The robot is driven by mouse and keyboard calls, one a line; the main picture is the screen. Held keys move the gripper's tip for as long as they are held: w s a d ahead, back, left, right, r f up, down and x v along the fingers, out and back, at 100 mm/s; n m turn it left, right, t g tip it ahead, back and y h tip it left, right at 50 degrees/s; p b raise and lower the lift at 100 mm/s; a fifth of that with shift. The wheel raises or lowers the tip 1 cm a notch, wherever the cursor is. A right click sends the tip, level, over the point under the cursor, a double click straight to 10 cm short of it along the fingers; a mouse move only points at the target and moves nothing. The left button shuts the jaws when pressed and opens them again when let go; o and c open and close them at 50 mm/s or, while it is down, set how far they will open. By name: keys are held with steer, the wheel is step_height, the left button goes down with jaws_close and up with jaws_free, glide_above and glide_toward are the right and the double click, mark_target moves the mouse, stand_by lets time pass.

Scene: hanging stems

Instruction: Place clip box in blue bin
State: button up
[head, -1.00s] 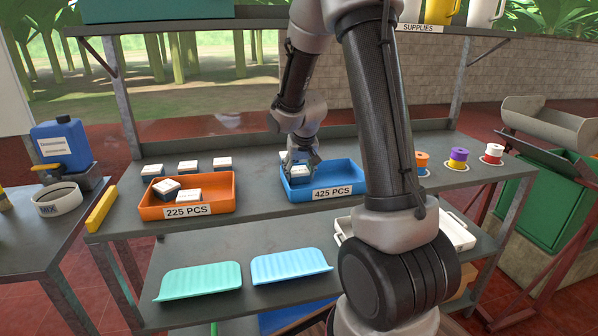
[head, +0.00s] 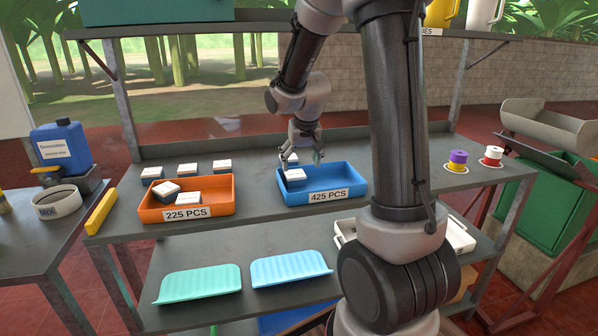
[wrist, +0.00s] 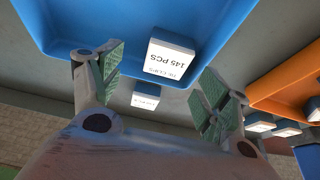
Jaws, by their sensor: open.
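A white-topped clip box (head: 295,175) sits in the left part of the blue bin (head: 338,196), labelled 425 PCS. The wrist view shows this box (wrist: 170,58) marked 145 PCS, inside the blue bin (wrist: 90,25). My gripper (head: 303,156) is above the bin, its fingers spread and empty, apart from the box. In the wrist view my gripper (wrist: 160,88) has its green pads wide apart. Another clip box (head: 291,158) stands on the shelf just behind the bin, partly hidden; it also shows in the wrist view (wrist: 146,95).
An orange bin (head: 188,213), labelled 225 PCS, holds two clip boxes. Several more clip boxes (head: 187,169) stand in a row behind it. Spools (head: 457,160) stand at the right. The shelf between the two bins is clear.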

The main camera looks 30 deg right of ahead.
steer(key=s+a+r+n, duration=0.1)
steer(key=s+a+r, duration=0.2)
steer(key=s+r, duration=0.95)
steer(key=s+a+n+y, duration=0.1)
steer(key=s+a+n, duration=0.1)
steer(key=s, duration=1.3)
steer(key=shift+s+a+f, duration=0.35)
steer(key=shift+a, duration=0.35)
